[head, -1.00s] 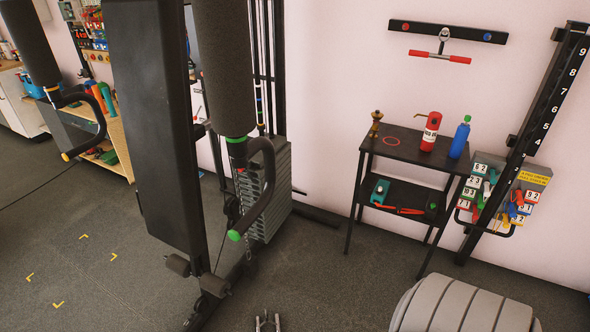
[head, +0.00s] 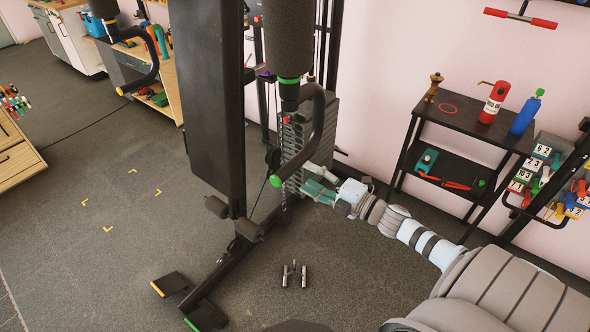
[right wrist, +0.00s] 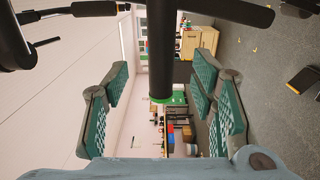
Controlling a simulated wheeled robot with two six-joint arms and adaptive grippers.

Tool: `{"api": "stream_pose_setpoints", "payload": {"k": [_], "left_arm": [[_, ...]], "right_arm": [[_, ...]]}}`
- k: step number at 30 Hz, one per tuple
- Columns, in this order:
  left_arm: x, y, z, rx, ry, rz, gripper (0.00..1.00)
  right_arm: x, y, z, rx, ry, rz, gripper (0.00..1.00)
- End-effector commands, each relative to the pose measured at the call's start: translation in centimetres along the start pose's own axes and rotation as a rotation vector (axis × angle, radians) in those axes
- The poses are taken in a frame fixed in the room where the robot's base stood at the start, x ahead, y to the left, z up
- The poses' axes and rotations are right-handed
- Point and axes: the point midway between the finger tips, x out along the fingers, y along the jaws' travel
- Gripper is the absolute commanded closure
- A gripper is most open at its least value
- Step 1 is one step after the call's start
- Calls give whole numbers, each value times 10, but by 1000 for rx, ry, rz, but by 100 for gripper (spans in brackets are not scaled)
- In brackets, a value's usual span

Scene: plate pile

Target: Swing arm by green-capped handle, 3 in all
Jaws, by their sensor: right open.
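The green-capped handle (head: 318,125) is a black curved bar hanging from a padded arm (head: 288,45) of the machine. Its green end cap (head: 276,181) points down and left. My right gripper (head: 309,181) is open, with teal pads, just right of the handle's lower end. In the right wrist view the handle (right wrist: 161,45) comes down from the top, and its green cap shows between the open pads (right wrist: 160,105). I cannot tell whether any pad touches it. A matching handle with a yellow cap (head: 122,90) hangs on the left. My left gripper is not in view.
A black upright panel (head: 208,100) and the weight stack (head: 310,135) flank the handle. Floor left of the machine, with yellow corner marks (head: 132,171), is clear.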

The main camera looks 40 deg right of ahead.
Motion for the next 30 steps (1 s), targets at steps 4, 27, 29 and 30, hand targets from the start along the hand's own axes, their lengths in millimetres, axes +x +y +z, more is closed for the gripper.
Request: {"api": "stream_pose_setpoints", "payload": {"k": [4, 27, 29, 30], "left_arm": [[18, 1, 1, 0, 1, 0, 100], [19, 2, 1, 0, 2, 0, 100], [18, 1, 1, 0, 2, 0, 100], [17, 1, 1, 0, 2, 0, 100]], "right_arm": [[22, -5, 0, 0, -1, 4, 48], [72, -2, 0, 3, -3, -2, 48], [72, -1, 0, 4, -3, -2, 48], [71, -1, 0, 4, -3, -2, 48]]}}
